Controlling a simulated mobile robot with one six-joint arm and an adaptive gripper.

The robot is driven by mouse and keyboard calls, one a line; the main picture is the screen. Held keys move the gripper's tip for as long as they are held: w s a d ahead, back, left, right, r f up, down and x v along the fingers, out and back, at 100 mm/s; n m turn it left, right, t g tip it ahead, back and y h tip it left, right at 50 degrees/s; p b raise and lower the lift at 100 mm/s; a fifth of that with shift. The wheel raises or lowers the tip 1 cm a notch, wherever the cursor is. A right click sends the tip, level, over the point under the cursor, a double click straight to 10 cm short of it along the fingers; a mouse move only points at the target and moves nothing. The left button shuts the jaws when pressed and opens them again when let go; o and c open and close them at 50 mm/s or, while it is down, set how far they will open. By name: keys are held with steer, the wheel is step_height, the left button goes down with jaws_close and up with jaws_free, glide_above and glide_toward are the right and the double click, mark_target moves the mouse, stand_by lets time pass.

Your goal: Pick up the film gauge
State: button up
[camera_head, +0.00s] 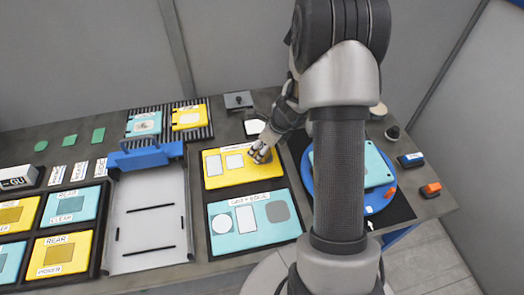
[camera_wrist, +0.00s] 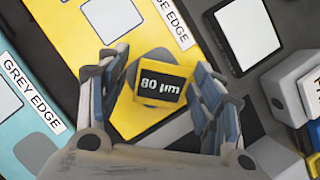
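The film gauge (camera_wrist: 162,88) is a small yellow block with a black "80 µm" label that reads upside down in the wrist view. It sits over a grey round patch on a yellow card (camera_wrist: 60,20). That card also shows in the head view (camera_head: 214,181), where my gripper hides the gauge or leaves it too small to make out. My gripper (camera_wrist: 162,80) is over the card with one finger on each side of the gauge. The fingers look open, with a narrow gap at the left; contact at the right is unclear. It also shows in the head view (camera_head: 262,152).
A teal "GREY EDGE" card (camera_head: 235,236) lies in front. A white tray (camera_head: 150,262) with a blue bar (camera_head: 145,157) is at left. A blue round stand (camera_head: 374,209) is at right, partly behind my arm. A dark-framed white square (camera_wrist: 247,32) lies beside my gripper.

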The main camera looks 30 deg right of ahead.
steer(key=c, duration=1.2)
steer(key=shift+r, duration=0.1)
steer(key=shift+c, duration=0.2)
